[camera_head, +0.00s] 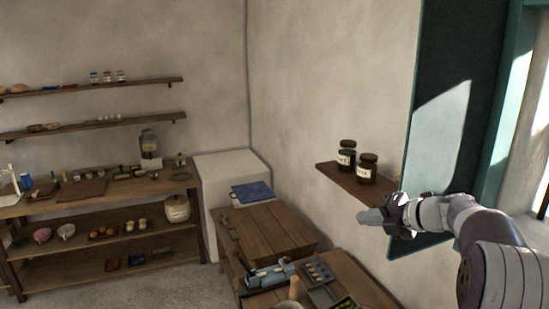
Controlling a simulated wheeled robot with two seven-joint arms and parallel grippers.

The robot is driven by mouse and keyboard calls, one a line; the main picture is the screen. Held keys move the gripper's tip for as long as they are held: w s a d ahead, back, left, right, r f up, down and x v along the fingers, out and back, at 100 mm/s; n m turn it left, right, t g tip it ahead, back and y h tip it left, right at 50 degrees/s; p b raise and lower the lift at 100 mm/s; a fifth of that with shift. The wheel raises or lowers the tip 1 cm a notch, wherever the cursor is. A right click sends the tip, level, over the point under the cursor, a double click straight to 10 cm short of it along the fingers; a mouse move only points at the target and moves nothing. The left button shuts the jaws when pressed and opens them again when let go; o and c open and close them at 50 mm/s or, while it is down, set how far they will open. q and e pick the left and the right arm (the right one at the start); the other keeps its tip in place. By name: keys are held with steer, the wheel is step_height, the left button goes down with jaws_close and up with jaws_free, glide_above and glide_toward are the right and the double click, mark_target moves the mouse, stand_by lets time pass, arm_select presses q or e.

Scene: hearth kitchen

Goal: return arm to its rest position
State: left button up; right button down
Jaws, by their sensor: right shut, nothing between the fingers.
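My right gripper (374,217) comes in from the right on my white and dark arm. It is shut and empty, in the air. In the picture it lies just below and right of a small wooden wall shelf (335,177). I cannot tell how far it is from the shelf. Two dark labelled jars stand upright on that shelf, the left one (347,154) and the right one (367,168). My left gripper is not in view.
Wooden tables (267,229) stand below the gripper, with a blue-grey device (267,277) and a tray (322,297) on the nearer one. A teal shutter (428,150) is behind my arm. A stocked workbench (100,191) and shelves line the left wall.

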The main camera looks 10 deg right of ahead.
steer(key=a+f+m+t+h, duration=0.25)
steer(key=a+m+h, duration=0.3)
steer(key=m, duration=0.85)
steer(key=s+a+f+m+g+h, duration=0.1)
steer(key=s+a+f+m+g, duration=0.15)
steer(key=s+f+m, duration=0.55)
steer(key=s+a+f+m+g+h, duration=0.15)
steer(key=s+f+g, duration=0.25)
steer(key=s, duration=0.8)
steer(key=s+a+f+m+g, duration=0.2)
steer(key=s+f+m+g, duration=0.3)
steer(key=s, duration=0.5)
arm_select(q)
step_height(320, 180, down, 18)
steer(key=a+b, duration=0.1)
steer(key=b, duration=1.6)
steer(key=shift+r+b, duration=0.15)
steer(key=shift+b, duration=0.15)
arm_select(e)
step_height(320, 180, down, 19)
steer(key=s, duration=0.1)
steer(key=shift+a, duration=0.3)
